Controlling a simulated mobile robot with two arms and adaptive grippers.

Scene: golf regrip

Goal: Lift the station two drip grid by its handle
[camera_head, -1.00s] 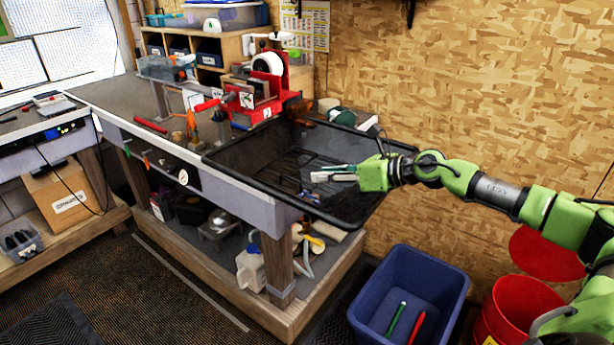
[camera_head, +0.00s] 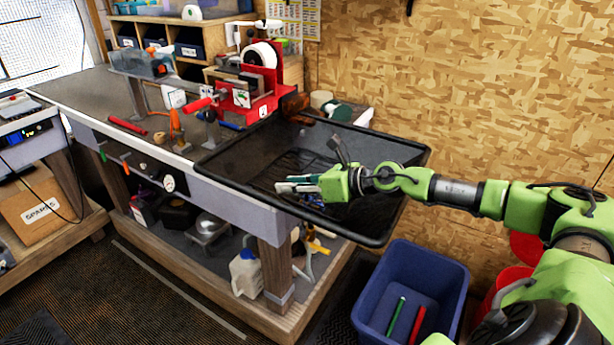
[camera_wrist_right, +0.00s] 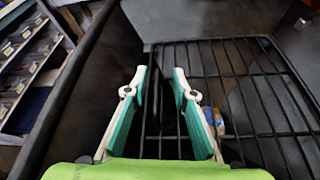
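The drip grid (camera_head: 297,160), a rack of thin black bars, lies in the black tray (camera_head: 401,212) at the end of the bench. In the right wrist view the grid (camera_wrist_right: 239,80) fills the middle and right. My right gripper (camera_head: 279,187) reaches into the tray from the right, over the grid. Whether the fingertips touch the bars is unclear. My left gripper is out of view.
A red clamp station (camera_head: 262,107) stands on the bench behind the tray. A blue bin (camera_head: 447,290) with a green and a red grip stands below, on the floor. A wood-board wall (camera_head: 470,80) rises behind the tray. Several items sit on the lower shelf.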

